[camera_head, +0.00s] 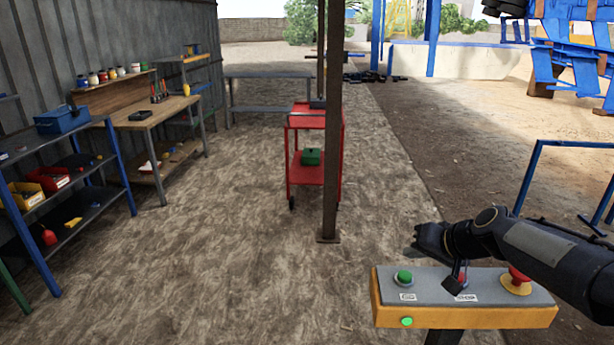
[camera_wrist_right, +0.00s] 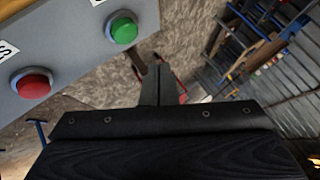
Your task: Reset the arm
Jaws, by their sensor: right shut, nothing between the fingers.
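My right arm reaches in from the right in the head view. Its gripper (camera_head: 454,284) is above the control box (camera_head: 392,287), and its fingers are together and empty. In the right wrist view the shut fingers (camera_wrist_right: 160,75) point away over the ground, beside the control box (camera_wrist_right: 75,50). The box has a green button (camera_head: 404,277), also clear in the right wrist view (camera_wrist_right: 122,28), and a red button (camera_head: 518,275). A red button also shows in the right wrist view (camera_wrist_right: 34,84). A green light (camera_head: 407,321) shows on the box's front. My left gripper is out of view.
A rusty post (camera_head: 331,150) stands mid-view beside a red cart (camera_head: 301,167). Shelves (camera_head: 85,190) and a wooden workbench (camera_head: 150,116) line the left wall. A blue rail (camera_head: 535,170) stands at the right. The floor between shelves and control box is open.

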